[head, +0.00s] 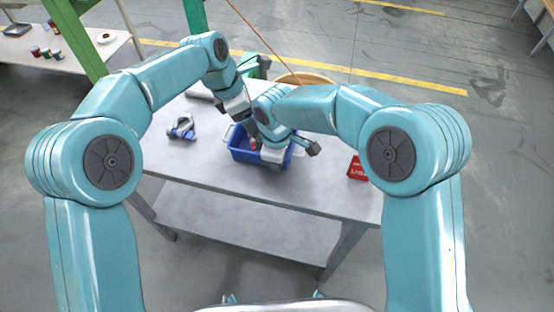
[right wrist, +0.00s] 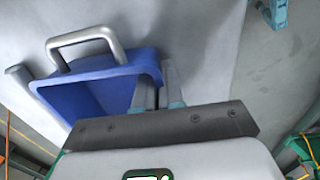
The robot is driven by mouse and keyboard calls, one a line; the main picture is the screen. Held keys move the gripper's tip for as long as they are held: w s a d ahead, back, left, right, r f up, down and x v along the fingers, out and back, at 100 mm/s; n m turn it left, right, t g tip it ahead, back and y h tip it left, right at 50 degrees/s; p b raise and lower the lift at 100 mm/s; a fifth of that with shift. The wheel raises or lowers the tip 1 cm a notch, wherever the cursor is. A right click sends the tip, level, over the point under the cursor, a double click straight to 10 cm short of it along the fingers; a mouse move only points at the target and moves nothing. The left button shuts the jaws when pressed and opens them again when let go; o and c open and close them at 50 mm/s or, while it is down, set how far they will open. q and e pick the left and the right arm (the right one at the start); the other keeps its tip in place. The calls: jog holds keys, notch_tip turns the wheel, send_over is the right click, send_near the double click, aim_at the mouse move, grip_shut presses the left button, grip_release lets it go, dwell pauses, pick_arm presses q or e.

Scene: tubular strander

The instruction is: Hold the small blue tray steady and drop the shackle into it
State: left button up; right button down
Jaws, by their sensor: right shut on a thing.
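The small blue tray (head: 240,155) stands on the grey table, with a metal handle (right wrist: 85,42) showing in the right wrist view. My right gripper (head: 272,156) is at the tray's near right part. In the right wrist view its fingers (right wrist: 158,92) are shut on the blue tray's wall (right wrist: 143,62). The shackle (head: 182,128), grey with blue parts, lies on the table left of the tray, apart from both grippers. My left gripper (head: 238,108) is above the tray's far left side. Its fingertips are hidden behind my right wrist.
A red box (head: 357,169) stands on the table's right part. A round brown container (head: 305,79) is behind the table's far edge. A green post (head: 78,40) rises at the left, beside another table with cans (head: 46,51). The tabletop's near left part is clear.

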pick_arm(q)
jog(key=shift+s+d+f, duration=0.2)
jog(key=shift+s+f, duration=0.1)
jog(key=shift+s, duration=0.1)
pick_arm(e)
jog(key=shift+w+r, duration=0.15)
jog(key=shift+w, duration=0.1)
pick_arm(q)
jog(key=shift+r, duration=0.2)
pick_arm(e)
jog(key=shift+s, duration=0.1)
pick_arm(q)
jog(key=w+v, duration=0.1)
jog(key=v, duration=1.1)
jog(key=shift+s+a, duration=0.2)
jog(key=shift+r, duration=0.1)
pick_arm(e)
jog(key=c, duration=1.2)
grip_release()
